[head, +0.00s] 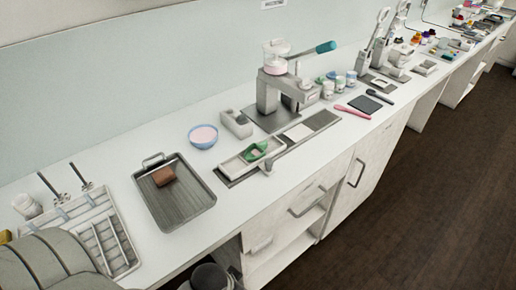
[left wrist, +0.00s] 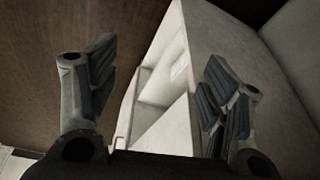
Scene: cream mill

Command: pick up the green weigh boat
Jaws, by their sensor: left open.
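The green weigh boat (head: 256,151) sits in a shallow pale tray (head: 233,168) on the white counter, in front of the mill, in the head view. It is not seen in the left wrist view. My left gripper (left wrist: 158,95) is open and empty in the left wrist view, with its two fingers spread wide. Beyond it are the brown floor and a pale cabinet, so it is well away from the boat. My right gripper is in neither view.
The grey mill (head: 270,97) stands behind the boat. A blue bowl (head: 203,139) and a metal tray (head: 181,204) with a brown block (head: 164,176) are to the left. A pink spatula (head: 352,111) lies to the right. Cabinet handles (head: 357,173) stick out below the counter edge.

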